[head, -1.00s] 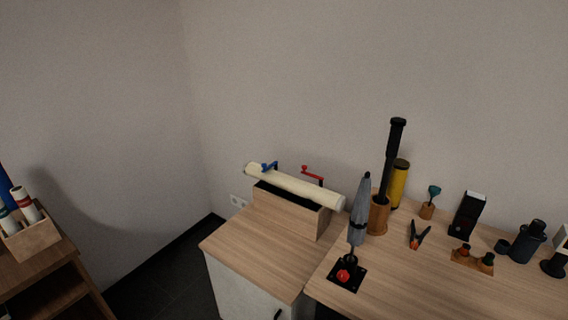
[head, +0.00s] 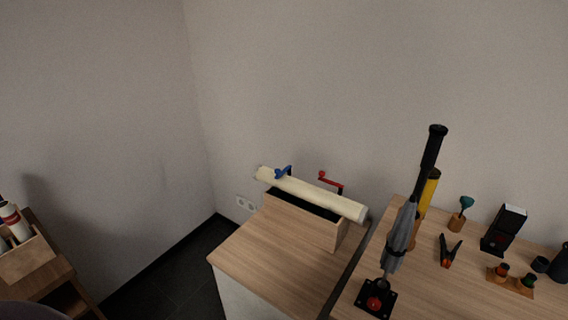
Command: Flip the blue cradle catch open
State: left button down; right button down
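The blue cradle catch (head: 284,172) sits at the left part of a cream tube (head: 310,194). Its blue arm lies across the top of the tube. A red catch (head: 331,182) stands at the right part of the tube, behind it. The tube lies along a wooden cradle (head: 307,219) with a dark lining, on the low wooden cabinet. Neither of my grippers shows in the head view.
The cabinet top (head: 262,252) is bare in front of the cradle. On the right table stand a folded grey umbrella (head: 400,238), a yellow cylinder (head: 429,192), a clamp (head: 449,251) and a black box (head: 503,230). A wooden crate (head: 26,257) with tubes is at far left.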

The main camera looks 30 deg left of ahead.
aim_at(278, 172)
jog(key=i+j+z, duration=0.1)
jog(key=j, duration=0.35)
jog(key=i+j, duration=0.15)
jog(key=j, duration=0.35)
jog(key=i+j+z, duration=0.15)
jog(key=j, duration=0.3)
